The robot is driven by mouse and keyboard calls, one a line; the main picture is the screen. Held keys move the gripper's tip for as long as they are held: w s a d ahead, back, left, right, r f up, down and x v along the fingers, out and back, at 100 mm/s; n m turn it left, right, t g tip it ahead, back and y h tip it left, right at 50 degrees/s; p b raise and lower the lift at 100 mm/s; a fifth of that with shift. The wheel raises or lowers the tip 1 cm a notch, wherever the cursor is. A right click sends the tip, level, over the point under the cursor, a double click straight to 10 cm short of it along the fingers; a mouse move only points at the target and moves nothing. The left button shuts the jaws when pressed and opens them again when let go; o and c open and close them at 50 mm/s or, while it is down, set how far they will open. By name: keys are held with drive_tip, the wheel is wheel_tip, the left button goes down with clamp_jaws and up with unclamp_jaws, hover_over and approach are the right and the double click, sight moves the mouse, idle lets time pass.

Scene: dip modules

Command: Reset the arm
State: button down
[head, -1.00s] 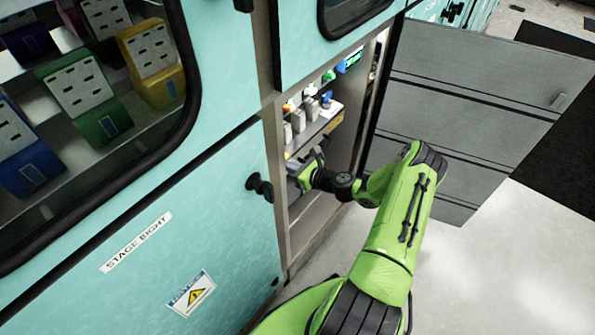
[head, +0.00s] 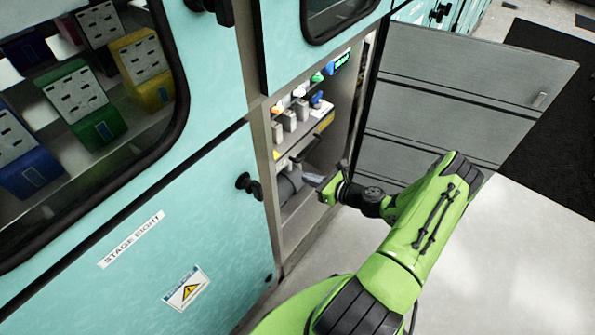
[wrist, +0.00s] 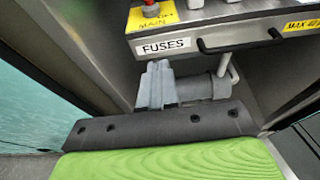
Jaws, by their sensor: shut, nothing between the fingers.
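My green arm reaches to the open cabinet bay from the right in the head view. My gripper (head: 314,180) is at the bay's opening, its fingers pointing inward. In the wrist view the grey fingers (wrist: 155,84) are together and hold nothing. Beyond them is a grey cylindrical part (wrist: 207,88) with a light bent handle or pipe, below the panel marked FUSES (wrist: 165,47). The cylinder also shows in the head view (head: 289,184), left of the fingers. I cannot tell whether the fingers touch it; they look apart in the head view.
The bay has a shelf panel with grey switches (head: 290,121) and a dark handle bar (wrist: 240,45). An open grey door (head: 450,100) stands right of the bay. A teal cabinet door (head: 150,235) with a black knob is at left.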

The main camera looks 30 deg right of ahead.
drive_tip(key=shift+v, duration=0.85)
drive_tip(key=a+r+n+g+p, duration=0.1)
drive_tip(key=a+r+n+g, duration=0.1)
drive_tip(key=a+r+n, duration=0.1)
drive_tip(key=a+r+n+g+y, duration=0.1)
drive_tip(key=a+r+n+g, duration=0.1)
drive_tip(key=r+n, duration=0.2)
drive_tip(key=a+r+n+g+y+p, duration=0.1)
drive_tip(key=a+r+n+g, duration=0.1)
drive_tip(key=a+r+n, duration=0.1)
drive_tip(key=shift+a+r+n+g+p, duration=0.2)
drive_tip(key=shift+r+n, duration=0.05)
drive_tip(key=shift+n, duration=0.45)
drive_tip(key=shift+a+r+n+g+p, duration=0.15)
drive_tip(key=shift+a+r+n+g, duration=0.1)
drive_tip(key=shift+n, duration=0.45)
drive_tip(key=s+a+r+n+g+h+p, duration=0.1)
drive_tip(key=s+a+r+n+h, duration=0.15)
drive_tip(key=s+r+n, duration=0.35)
drive_tip(key=s+a+r+n+g+h+p, duration=0.15)
drive_tip(key=a+r+n, duration=0.25)
drive_tip(key=r, duration=0.4)
drive_tip(key=s+a+r+n+h+p, duration=0.2)
drive_tip(key=s+a+r+n, duration=0.15)
drive_tip(key=r, duration=0.45)
drive_tip(key=s+r+n+t+h+p, duration=0.1)
drive_tip(key=s+r+n, duration=0.4)
drive_tip(key=s, duration=0.5)
drive_tip(key=shift+s+a+r+n, duration=0.35)
drive_tip(key=shift+a+r, duration=0.1)
